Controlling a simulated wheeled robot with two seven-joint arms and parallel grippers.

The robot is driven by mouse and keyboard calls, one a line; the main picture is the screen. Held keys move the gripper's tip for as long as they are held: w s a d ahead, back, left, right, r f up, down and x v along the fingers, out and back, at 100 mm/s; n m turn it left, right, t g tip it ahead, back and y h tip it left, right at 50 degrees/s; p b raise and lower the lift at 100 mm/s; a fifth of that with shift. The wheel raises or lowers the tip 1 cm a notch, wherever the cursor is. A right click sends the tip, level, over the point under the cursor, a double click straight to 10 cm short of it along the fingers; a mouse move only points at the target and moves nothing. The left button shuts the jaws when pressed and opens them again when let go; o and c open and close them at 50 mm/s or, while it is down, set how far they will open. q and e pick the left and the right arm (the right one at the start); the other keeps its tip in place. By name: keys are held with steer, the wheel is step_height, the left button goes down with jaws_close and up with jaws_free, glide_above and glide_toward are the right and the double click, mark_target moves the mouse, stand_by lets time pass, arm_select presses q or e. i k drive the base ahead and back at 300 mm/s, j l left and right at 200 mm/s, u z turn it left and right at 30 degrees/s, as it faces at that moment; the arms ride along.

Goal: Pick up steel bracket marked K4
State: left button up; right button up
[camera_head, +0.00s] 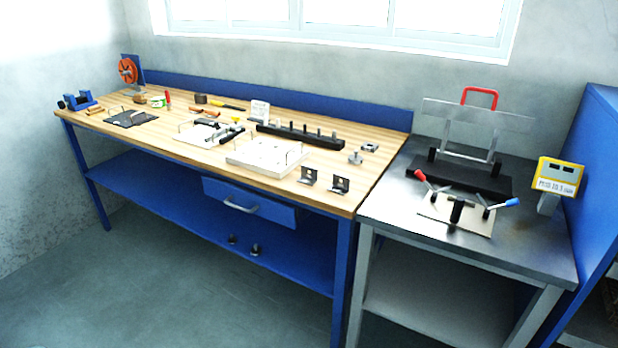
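Two small dark L-shaped steel brackets stand side by side near the front right of the wooden bench top: a left bracket (308,175) and a right bracket (340,184). Each has a light spot on its upright face. They are too small for me to read any marking, so I cannot tell which is K4. Two small grey metal parts lie behind them, a nearer one (355,158) and a farther one (370,148). Neither of my grippers is in view.
The wooden bench (200,152) holds a white plate with pins (262,158), a black rail with pegs (300,134) and several tools. A steel table (395,205) at right carries a clamp fixture (455,209) and a yellow display box (557,176). The floor in front is clear.

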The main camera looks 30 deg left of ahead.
mark_target(339, 187)
steer(key=i+u, duration=0.35)
steer(key=i, duration=0.3)
steer(key=i+l+u, duration=0.15)
steer(key=i+u, duration=0.15)
steer(key=i, duration=0.35)
